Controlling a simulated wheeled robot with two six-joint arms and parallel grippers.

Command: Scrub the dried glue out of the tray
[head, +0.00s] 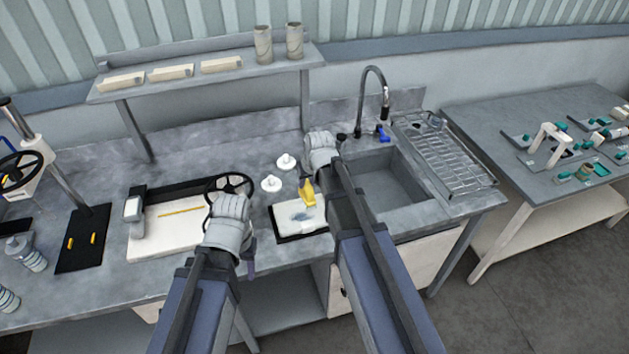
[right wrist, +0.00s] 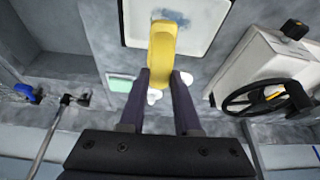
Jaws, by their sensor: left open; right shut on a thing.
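The tray (head: 281,235) is shallow and white inside with a dark rim, and lies on the grey bench left of the sink. A blue-grey patch (head: 299,216) marks its floor; it also shows in the right wrist view (right wrist: 168,14). My right gripper (right wrist: 160,88) is shut on a yellow scrubber (right wrist: 161,42), whose head reaches over the tray's edge. The scrubber also shows in the head view (head: 308,195); I cannot tell whether it touches the floor. My left gripper (head: 249,262) is open near the bench's front edge, its fingers mostly hidden by my wrist.
A white machine with a black handwheel (head: 229,186) stands left of the tray. Two white round-based pieces (head: 271,183) stand behind the tray. The sink (head: 390,185), tap (head: 374,90) and wire rack (head: 440,150) are to the right. A shelf (head: 200,75) runs above.

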